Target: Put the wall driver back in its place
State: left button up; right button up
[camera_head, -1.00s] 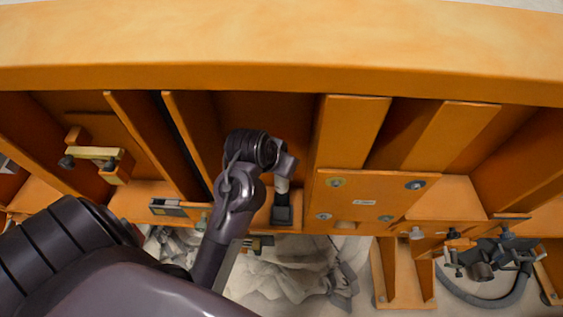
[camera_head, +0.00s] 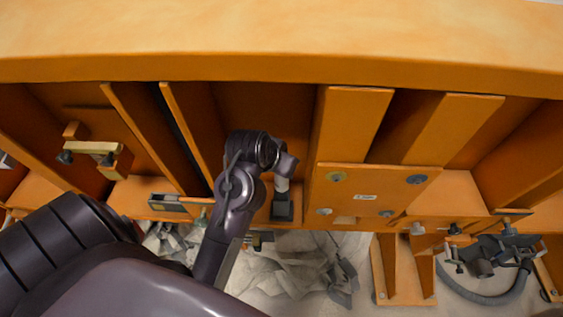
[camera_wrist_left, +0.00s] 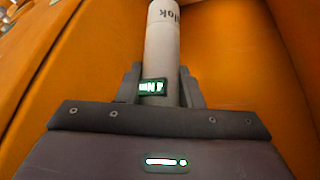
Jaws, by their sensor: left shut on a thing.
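My left gripper (camera_head: 285,172) hangs at the end of my arm in front of the orange timber wall, left of a bolted panel. In the left wrist view its two grey fingers (camera_wrist_left: 162,85) are shut around a pale cylinder, which I take to be the wall driver (camera_wrist_left: 162,38). The cylinder has dark lettering and a small lit green display near the fingers. In the head view a short pale piece of it (camera_head: 282,185) shows below the gripper, above a dark block (camera_head: 282,208). I cannot tell whether that block belongs to the driver. My right gripper is out of view.
The bolted panel (camera_head: 345,180) stands close right of the gripper. Upright ribs (camera_head: 190,140) form bays to the left. A clamp-like fitting (camera_head: 95,150) is at far left. A hose (camera_head: 490,297) and fittings lie lower right. Rubble (camera_head: 270,270) lies below.

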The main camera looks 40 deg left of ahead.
pick_arm(q)
jog(key=shift+f+b, duration=0.85)
jog(key=shift+f, duration=0.75)
jog(key=o, duration=1.7)
jog(key=shift+f, duration=0.1)
notch_tip(320, 180, up, 6)
jog(key=p, duration=0.5)
jog(key=shift+f+p, duration=0.15)
jog(key=shift+p, duration=0.2)
jog(key=shift+r, duration=1.15)
